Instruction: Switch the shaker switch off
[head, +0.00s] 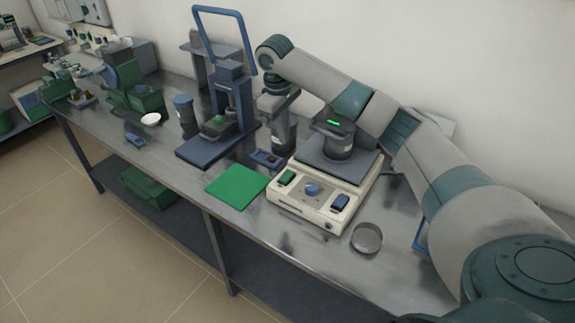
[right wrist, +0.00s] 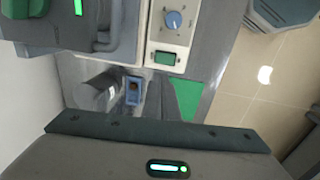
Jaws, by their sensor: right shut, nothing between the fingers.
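The shaker (head: 300,207) is a cream box with a dark platform (head: 313,166) on the metal bench. Its top panel carries a green rocker switch (head: 287,177) at left, a blue knob (head: 311,188) in the middle and a dark blue switch (head: 340,202) at right. The green switch (right wrist: 165,58) and knob (right wrist: 173,20) also show in the right wrist view. The switch position cannot be read. My right gripper (head: 273,97) is shut and empty, above and behind the green switch, apart from it; its fingertips are hard to make out. My left gripper is out of view.
A green mat (head: 237,185) and a small blue tray (head: 266,159) lie left of the shaker. A glass dish (head: 367,238) is at front right. A blue press (head: 230,105) stands further left.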

